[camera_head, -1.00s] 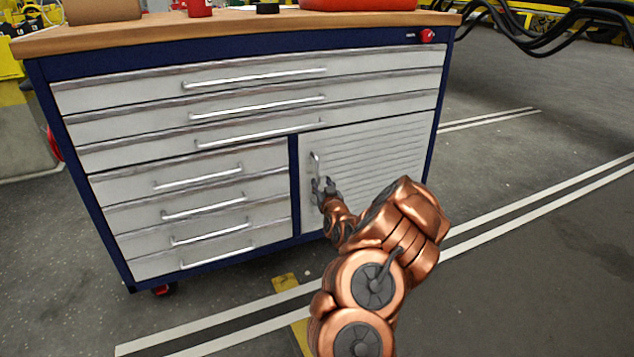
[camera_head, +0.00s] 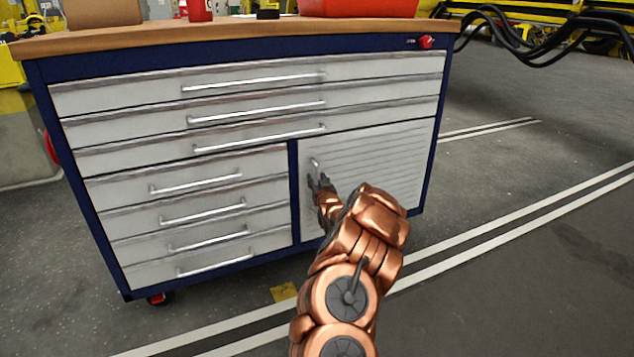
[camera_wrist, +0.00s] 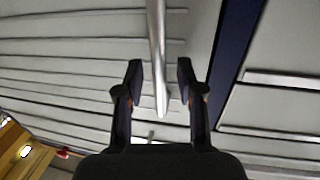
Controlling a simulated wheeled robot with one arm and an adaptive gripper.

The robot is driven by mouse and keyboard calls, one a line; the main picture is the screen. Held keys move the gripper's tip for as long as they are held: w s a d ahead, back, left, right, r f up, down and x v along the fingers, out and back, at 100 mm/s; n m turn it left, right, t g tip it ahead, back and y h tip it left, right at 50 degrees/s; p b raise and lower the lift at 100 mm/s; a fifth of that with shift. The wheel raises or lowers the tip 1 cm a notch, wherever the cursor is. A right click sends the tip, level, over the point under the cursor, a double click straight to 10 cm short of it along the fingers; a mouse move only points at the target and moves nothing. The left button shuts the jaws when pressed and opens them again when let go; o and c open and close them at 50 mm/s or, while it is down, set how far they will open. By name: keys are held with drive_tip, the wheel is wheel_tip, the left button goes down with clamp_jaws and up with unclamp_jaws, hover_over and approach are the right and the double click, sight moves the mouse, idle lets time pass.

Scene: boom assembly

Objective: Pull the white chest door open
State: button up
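The white chest door (camera_head: 385,165) is the ribbed panel at the lower right of the blue and white chest. It looks closed, flush with the frame. Its upright metal handle (camera_head: 315,165) is near the door's left edge; my gripper hides its lower part. My gripper (camera_head: 319,182) is at the handle. In the wrist view the handle (camera_wrist: 157,60) runs down from the top edge between the two dark fingers of my gripper (camera_wrist: 160,75). The fingers are apart, with a gap on each side of the handle. The door's ribs (camera_wrist: 60,60) fill the left of that view.
Several white drawers (camera_head: 190,215) with bar handles sit left of and above the door. A wooden top (camera_head: 230,35) carries a red box (camera_head: 358,8) and other items. Open grey floor (camera_head: 520,250) with white lines lies to the right.

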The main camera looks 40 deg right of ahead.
drive_tip(key=shift+w, duration=0.15)
drive_tip(key=shift+c, duration=0.3)
clamp_jaws()
idle(0.4)
